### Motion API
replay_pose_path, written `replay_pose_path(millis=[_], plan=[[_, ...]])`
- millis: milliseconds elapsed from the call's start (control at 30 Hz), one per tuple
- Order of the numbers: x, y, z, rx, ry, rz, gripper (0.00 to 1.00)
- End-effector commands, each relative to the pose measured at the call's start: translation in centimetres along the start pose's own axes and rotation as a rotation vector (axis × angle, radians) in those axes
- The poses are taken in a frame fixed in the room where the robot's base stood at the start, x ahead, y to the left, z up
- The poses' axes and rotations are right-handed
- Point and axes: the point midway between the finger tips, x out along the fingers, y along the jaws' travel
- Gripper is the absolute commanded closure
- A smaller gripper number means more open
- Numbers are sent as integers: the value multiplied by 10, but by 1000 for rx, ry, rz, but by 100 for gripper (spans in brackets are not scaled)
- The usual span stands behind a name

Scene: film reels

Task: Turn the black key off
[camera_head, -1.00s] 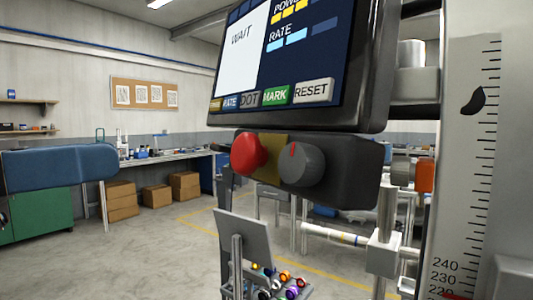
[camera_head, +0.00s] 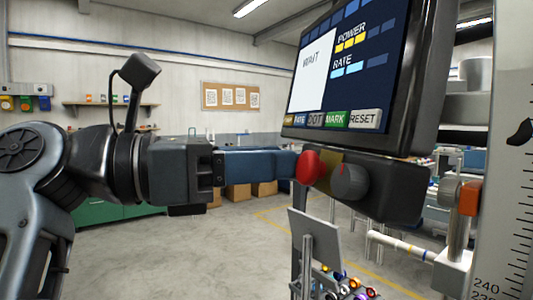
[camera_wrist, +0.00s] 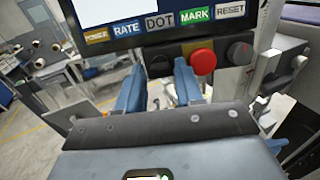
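The control box (camera_head: 398,197) hangs under a screen. In the head view it carries a red button (camera_head: 311,168) and a dark round knob (camera_head: 350,182) with a red mark pointing up. The wrist view shows the red button (camera_wrist: 203,62), the knob (camera_wrist: 240,53) to its right, and a small black piece (camera_wrist: 158,62) to its left, which looks like the black key. My gripper (camera_wrist: 157,72) is open, its blue fingers apart on either side of that black piece; contact cannot be told. In the head view the gripper (camera_head: 296,165) ends beside the red button, which hides the black piece.
The screen (camera_head: 345,65) overhangs the box closely. A grey plate (camera_head: 315,238) stands below it, with coloured round pieces (camera_head: 345,287) at its foot. A column with a scale (camera_head: 515,210) stands at the right. The floor (camera_head: 230,255) to the left is open.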

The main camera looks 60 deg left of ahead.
Motion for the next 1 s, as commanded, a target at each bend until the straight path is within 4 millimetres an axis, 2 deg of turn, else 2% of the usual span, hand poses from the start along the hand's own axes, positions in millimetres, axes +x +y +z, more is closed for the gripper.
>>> replay_pose_path(millis=[300,667,1000], plan=[[3,0,0,0,0,0,65],[3,0,0,0,0,0,99],[2,0,0,-31,-1,8,100]])
